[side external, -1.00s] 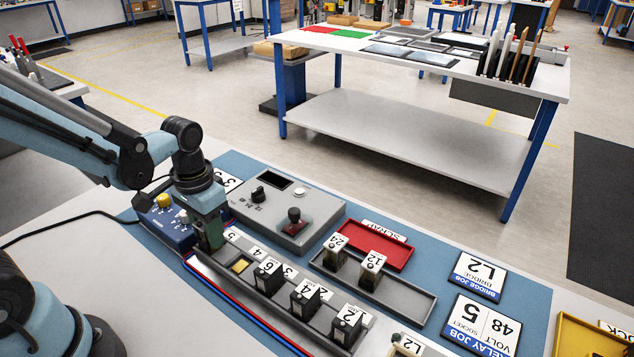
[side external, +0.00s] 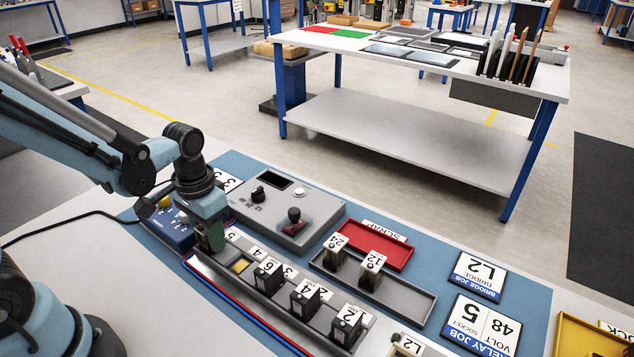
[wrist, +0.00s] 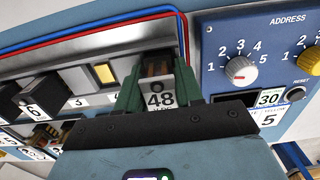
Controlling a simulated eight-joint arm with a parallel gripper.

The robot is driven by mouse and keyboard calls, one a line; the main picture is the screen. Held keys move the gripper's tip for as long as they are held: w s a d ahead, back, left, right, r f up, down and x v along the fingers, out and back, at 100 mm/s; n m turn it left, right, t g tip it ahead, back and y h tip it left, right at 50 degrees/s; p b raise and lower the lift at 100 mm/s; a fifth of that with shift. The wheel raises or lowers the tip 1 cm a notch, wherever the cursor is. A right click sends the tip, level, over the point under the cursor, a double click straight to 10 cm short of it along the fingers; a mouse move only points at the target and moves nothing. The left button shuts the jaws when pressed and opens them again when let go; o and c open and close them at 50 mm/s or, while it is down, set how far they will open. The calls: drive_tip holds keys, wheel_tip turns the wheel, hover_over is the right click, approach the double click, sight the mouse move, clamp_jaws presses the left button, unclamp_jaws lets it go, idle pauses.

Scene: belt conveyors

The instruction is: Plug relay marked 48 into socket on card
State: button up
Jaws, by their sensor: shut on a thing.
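My gripper (side external: 212,237) is shut on the relay marked 48 (wrist: 160,92), its green fingers on either side of it in the wrist view. The relay stands label up at the end of the grey socket rail (wrist: 140,38), by the rail label 5 (side external: 232,236). Its lower end is hidden, so I cannot tell how far it is in the socket. The relay job card (side external: 482,324) reads 48 volt, socket 5.
Black relays (side external: 304,297) stand along the rail, beside a yellow piece (side external: 241,266). The blue address box (side external: 165,219) is close to my gripper. A grey tray (side external: 405,300) holds relays marked 24 and 12. A red scrap tray (side external: 385,252) lies behind it.

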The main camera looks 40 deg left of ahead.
drive_tip(key=shift+f, duration=0.1)
idle(0.3)
drive_tip(key=o, duration=1.1)
drive_tip(key=shift+c, duration=0.2)
drive_tip(key=shift+o, duration=1)
drive_tip(key=shift+d, duration=0.1)
drive_tip(key=shift+c, duration=0.2)
